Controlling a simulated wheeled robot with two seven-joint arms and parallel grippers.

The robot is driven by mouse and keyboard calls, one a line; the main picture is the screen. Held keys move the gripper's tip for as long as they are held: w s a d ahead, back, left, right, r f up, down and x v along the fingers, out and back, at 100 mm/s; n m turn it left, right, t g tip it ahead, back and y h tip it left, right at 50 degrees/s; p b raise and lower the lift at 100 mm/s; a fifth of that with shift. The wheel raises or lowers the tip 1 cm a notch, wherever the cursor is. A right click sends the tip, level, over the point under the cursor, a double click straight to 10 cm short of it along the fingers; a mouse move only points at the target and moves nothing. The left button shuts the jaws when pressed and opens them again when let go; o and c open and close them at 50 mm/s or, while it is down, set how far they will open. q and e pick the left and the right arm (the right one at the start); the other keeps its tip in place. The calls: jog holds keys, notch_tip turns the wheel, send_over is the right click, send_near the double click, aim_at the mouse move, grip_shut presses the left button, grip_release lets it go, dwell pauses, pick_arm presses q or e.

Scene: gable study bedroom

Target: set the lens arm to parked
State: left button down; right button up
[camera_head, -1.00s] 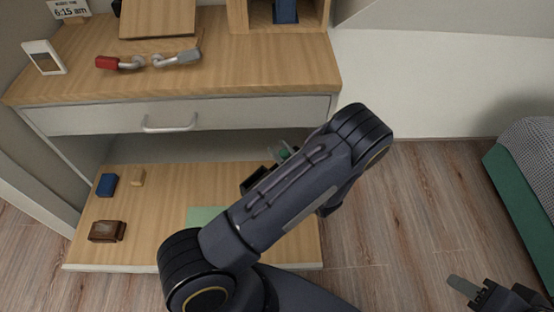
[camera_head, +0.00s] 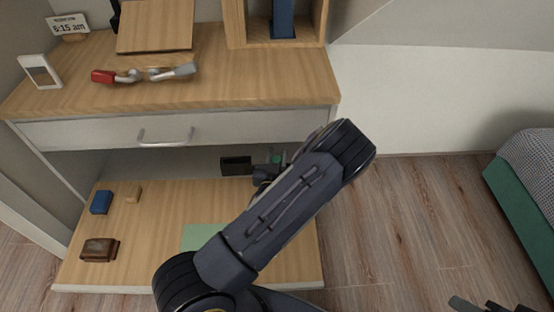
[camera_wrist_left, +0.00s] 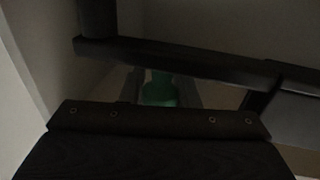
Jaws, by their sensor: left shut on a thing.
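My left gripper (camera_head: 267,172) is inside the open compartment under the desk drawer, mostly hidden behind my own forearm. In the left wrist view it is shut (camera_wrist_left: 160,98) on a green piece (camera_wrist_left: 159,89), which lies between its two fingers. A bit of green (camera_head: 276,157) also shows beside the gripper in the head view. A dark bar (camera_wrist_left: 190,60) crosses the dim wrist view beyond the fingers. I cannot tell which of these parts belong to the lens arm, or how it is set. My right gripper (camera_head: 484,304) is only partly in view at the bottom right.
A drawer with a metal handle (camera_head: 166,138) hangs above the compartment. Wooden floor (camera_head: 400,230) is clear to the right.

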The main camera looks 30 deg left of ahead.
pick_arm(q)
jog(key=shift+w+a+m+h, duration=0.1)
jog(key=shift+w+m+h, duration=0.05)
jog(key=shift+m+h, duration=0.2)
jog(key=c, duration=1.1)
grip_release()
jog(key=v, duration=0.8)
jog(key=shift+p, duration=0.35)
jog(key=shift+f, duration=0.15)
